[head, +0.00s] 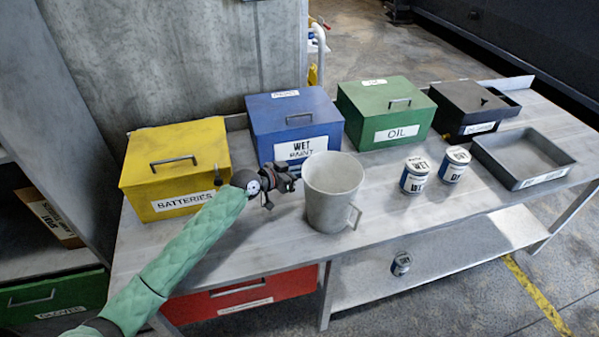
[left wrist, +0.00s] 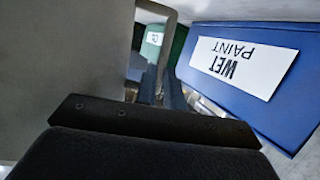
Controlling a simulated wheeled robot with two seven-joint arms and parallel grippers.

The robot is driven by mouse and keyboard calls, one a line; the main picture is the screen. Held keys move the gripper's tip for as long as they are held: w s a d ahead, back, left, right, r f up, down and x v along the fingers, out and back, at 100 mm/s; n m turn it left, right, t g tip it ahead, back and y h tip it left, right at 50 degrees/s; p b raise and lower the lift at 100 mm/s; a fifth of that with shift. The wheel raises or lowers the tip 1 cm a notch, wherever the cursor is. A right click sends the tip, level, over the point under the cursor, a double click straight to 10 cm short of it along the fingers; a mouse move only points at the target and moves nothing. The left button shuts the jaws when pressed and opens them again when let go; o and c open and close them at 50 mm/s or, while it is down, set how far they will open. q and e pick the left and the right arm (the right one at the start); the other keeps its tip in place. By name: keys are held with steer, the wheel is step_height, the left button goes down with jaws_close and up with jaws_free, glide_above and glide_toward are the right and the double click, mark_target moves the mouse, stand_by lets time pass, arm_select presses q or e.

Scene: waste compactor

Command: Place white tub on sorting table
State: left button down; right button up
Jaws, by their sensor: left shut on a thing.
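The white tub (head: 325,205) is a pale grey-white bucket, upright over the middle front of the sorting table (head: 265,245). A loop handle shows on its right side. My left gripper (head: 290,177) is at the tub's left side, near its rim, and is shut on it. The exact grip point is hard to see. In the left wrist view, the tub's wall (left wrist: 65,60) fills the left side. Its base looks at or very near the tabletop; I cannot tell whether it touches. My right gripper is not in view.
Behind stand a yellow batteries box (head: 175,170), a blue wet paint box (head: 293,125), a green oil box (head: 387,112) and a black box (head: 470,108). Two paint cans (head: 415,176) and a grey tray (head: 522,157) are to the right. Another can (head: 401,263) is on the lower shelf.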

arm_select(q)
steer(key=c, duration=1.5)
jaws_free()
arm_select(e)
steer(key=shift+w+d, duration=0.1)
arm_select(q)
steer(key=shift+r, duration=0.2)
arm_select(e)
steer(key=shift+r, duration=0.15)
